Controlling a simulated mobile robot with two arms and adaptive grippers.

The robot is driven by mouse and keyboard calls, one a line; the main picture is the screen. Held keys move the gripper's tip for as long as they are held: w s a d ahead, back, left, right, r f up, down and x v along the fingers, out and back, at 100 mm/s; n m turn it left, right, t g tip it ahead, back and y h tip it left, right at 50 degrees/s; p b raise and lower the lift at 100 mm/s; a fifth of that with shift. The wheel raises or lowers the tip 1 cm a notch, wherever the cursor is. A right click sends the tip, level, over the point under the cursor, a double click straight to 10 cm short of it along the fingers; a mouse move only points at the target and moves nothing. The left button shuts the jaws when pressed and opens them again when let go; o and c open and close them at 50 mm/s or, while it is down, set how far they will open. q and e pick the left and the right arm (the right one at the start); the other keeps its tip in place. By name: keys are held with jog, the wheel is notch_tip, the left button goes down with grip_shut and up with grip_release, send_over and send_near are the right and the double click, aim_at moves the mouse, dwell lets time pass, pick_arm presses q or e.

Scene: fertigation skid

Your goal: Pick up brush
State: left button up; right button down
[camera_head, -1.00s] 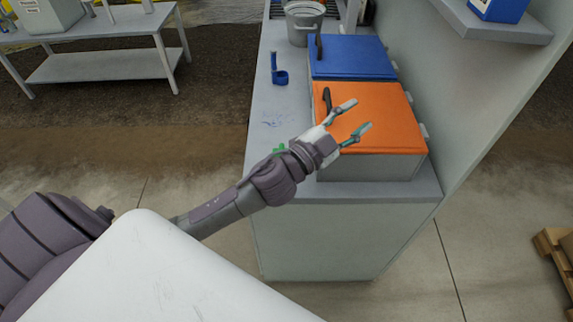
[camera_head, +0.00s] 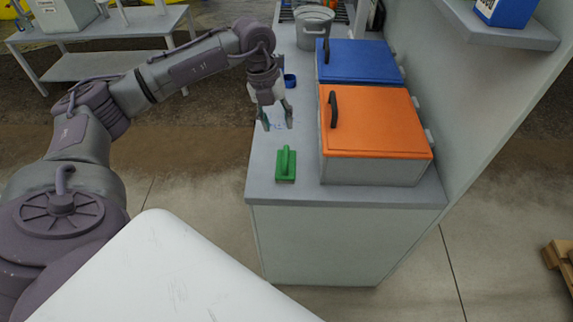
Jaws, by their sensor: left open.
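The green brush (camera_head: 286,165) lies on the grey counter near its front left corner, with its handle up. My left gripper (camera_head: 277,118) is open and empty. It points down over the counter, behind the brush in the picture and apart from it. My right gripper is not in view.
A box with an orange lid (camera_head: 374,120) stands right of the brush, and a box with a blue lid (camera_head: 357,60) is behind it. A blue holder (camera_head: 290,81) and a metal bucket (camera_head: 308,27) stand farther back. The counter (camera_head: 300,192) is clear around the brush.

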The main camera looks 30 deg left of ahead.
aim_at(285, 153)
pick_arm(q)
jog(key=f, duration=0.2)
jog(key=d+f, duration=0.1)
jog(key=f, duration=0.2)
jog(key=f+p, duration=0.1)
jog(key=f, duration=0.1)
jog(key=shift+w+d+f, duration=0.2)
jog(key=shift+w+f, duration=0.1)
jog(key=shift+w, duration=0.1)
notch_tip(285, 153, down, 4)
jog(key=shift+w+d+f+p, duration=0.1)
jog(key=shift+w+p, duration=0.05)
jog(key=shift+p, duration=0.7)
jog(key=shift+d+f, duration=0.1)
jog(key=shift+f, duration=0.4)
grip_shut()
